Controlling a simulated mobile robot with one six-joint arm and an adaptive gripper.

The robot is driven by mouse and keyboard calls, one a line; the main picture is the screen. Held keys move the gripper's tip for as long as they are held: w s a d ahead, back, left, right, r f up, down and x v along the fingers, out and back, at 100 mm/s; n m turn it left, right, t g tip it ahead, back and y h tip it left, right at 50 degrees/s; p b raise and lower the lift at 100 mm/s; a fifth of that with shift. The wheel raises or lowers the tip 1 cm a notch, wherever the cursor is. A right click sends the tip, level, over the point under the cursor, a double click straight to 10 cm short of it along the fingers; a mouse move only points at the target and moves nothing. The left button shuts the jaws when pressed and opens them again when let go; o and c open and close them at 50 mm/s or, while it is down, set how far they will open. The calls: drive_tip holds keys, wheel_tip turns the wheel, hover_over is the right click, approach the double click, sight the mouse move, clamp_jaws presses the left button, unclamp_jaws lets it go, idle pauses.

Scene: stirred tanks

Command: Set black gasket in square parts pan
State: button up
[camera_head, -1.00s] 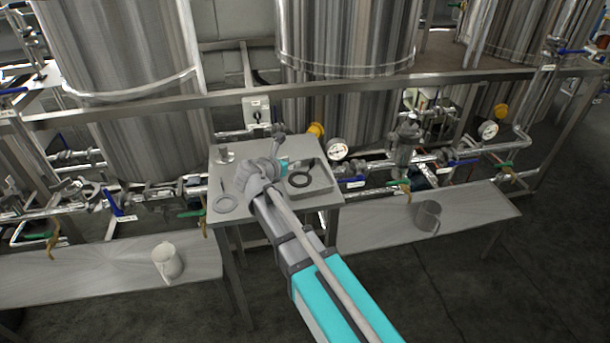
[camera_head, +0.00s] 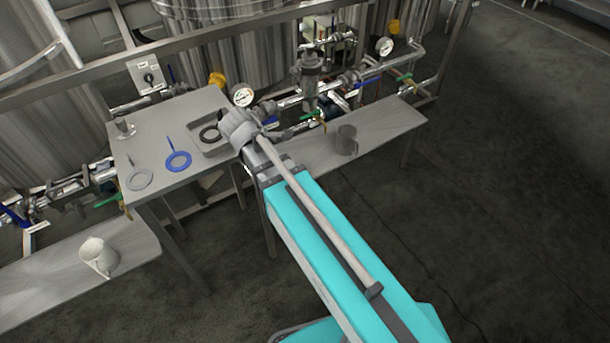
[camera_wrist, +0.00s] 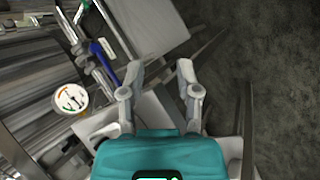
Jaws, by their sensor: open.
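The black gasket (camera_head: 209,133) lies inside the square parts pan (camera_head: 203,148) at the right end of the small steel table; part of the pan is hidden behind my wrist. My gripper is at the table's right edge, beside the pan; its fingers are hidden in the head view. In the wrist view my gripper (camera_wrist: 161,65) is open with nothing between its fingers, pointing past the table.
A gauge (camera_head: 243,96) and pipes stand behind. Lower benches hold a white mug (camera_head: 98,256) and a grey mug (camera_head: 346,140).

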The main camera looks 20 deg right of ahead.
drive_tip(key=s+d+f+m+g+y, duration=0.1)
drive_tip(key=s+d+m+g+y, duration=0.1)
drive_tip(key=s+m, duration=0.3)
drive_tip(key=s+d+f+m+g+y, duration=0.2)
drive_tip(key=s+d+m, duration=0.3)
drive_tip(key=m, duration=0.3)
drive_tip(key=shift+s+d+m+y, duration=0.2)
drive_tip(key=shift+s+m+y, duration=0.2)
drive_tip(key=shift+s+y, duration=0.3)
